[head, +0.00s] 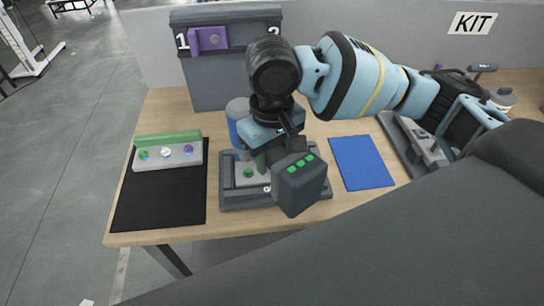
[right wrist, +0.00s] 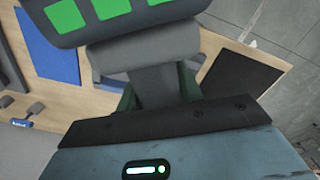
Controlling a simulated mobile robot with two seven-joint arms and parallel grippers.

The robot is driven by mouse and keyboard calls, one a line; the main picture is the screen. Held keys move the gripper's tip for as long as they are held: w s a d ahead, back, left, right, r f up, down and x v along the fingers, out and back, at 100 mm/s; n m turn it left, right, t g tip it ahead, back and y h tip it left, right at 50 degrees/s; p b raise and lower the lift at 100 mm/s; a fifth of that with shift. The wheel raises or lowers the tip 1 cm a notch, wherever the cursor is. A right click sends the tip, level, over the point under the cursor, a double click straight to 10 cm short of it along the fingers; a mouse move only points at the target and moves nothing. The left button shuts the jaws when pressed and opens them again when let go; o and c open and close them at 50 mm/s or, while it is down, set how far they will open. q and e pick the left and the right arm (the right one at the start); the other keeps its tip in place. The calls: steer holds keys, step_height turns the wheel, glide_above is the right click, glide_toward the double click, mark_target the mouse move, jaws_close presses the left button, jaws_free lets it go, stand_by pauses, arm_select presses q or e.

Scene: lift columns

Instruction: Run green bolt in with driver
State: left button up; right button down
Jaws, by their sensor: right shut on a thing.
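The driver (head: 300,185) is dark grey with a block end marked by green squares. My right gripper (head: 272,150) is shut on its handle and holds it over the grey fixture (head: 228,200). In the right wrist view the driver's handle (right wrist: 160,72) sits between the fingers, below the green-marked block. A green bolt (head: 248,172) shows on the light plate (head: 243,182) in the fixture, just left of the driver. The driver's tip is hidden by the gripper and its own body, so I cannot tell whether it touches a bolt. My left gripper is not in view.
A grey block (head: 155,163) with several coloured bolts stands on a black mat (head: 160,205) at left. A blue mat (head: 362,162) lies right of the fixture. A dark panel (head: 215,85) with a purple part (head: 208,40) stands behind. A blue-and-white cylinder (head: 236,110) is behind the gripper.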

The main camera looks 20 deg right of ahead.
steer(key=shift+r, duration=1.65)
